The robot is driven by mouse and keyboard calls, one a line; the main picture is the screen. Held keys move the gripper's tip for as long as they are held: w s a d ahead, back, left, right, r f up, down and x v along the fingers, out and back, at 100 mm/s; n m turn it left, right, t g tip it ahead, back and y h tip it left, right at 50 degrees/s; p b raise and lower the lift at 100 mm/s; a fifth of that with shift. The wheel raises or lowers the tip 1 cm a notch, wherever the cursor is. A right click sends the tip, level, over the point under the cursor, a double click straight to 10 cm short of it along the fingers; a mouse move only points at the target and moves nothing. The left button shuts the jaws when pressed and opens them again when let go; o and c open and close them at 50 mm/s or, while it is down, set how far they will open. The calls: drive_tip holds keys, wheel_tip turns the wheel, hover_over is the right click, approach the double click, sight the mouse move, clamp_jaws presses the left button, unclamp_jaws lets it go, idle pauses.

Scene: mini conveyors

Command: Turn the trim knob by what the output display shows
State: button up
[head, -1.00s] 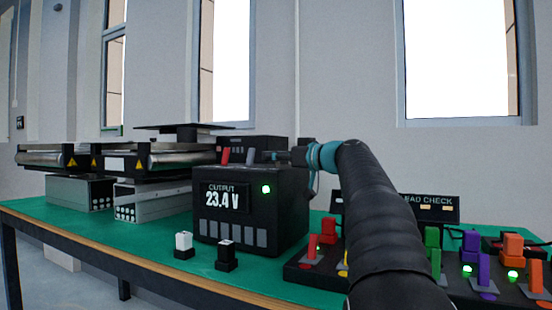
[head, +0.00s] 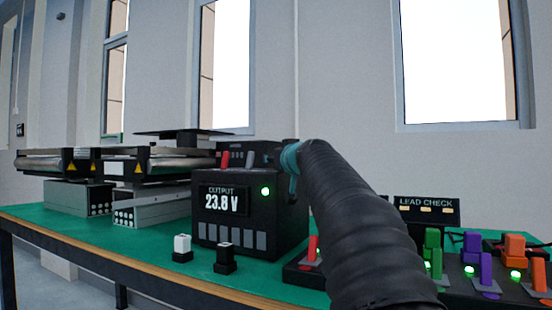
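The output display (head: 222,201) is on the front of a black power box (head: 278,222) and reads 23.8 V. A green light (head: 265,191) glows beside it. My arm reaches in from the lower right, and its end is at the right side of the box near the top. My gripper's fingers are hidden behind the arm and the box, so I cannot see if they are open or shut. The trim knob cannot be made out; that side of the box is covered by my arm.
A black and a white switch block (head: 182,248) stand in front of the box on the green table (head: 110,238). Mini conveyors (head: 60,165) stand at left. At right are a lead check panel (head: 427,210) and coloured plugs (head: 487,268), some with green lights.

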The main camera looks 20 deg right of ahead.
idle(0.5)
drive_tip(key=o, duration=1.2)
drive_tip(key=shift+c, duration=0.2)
drive_tip(key=s+a, duration=0.1)
drive_tip(key=s, duration=1.1)
drive_tip(key=shift+a, duration=0.15)
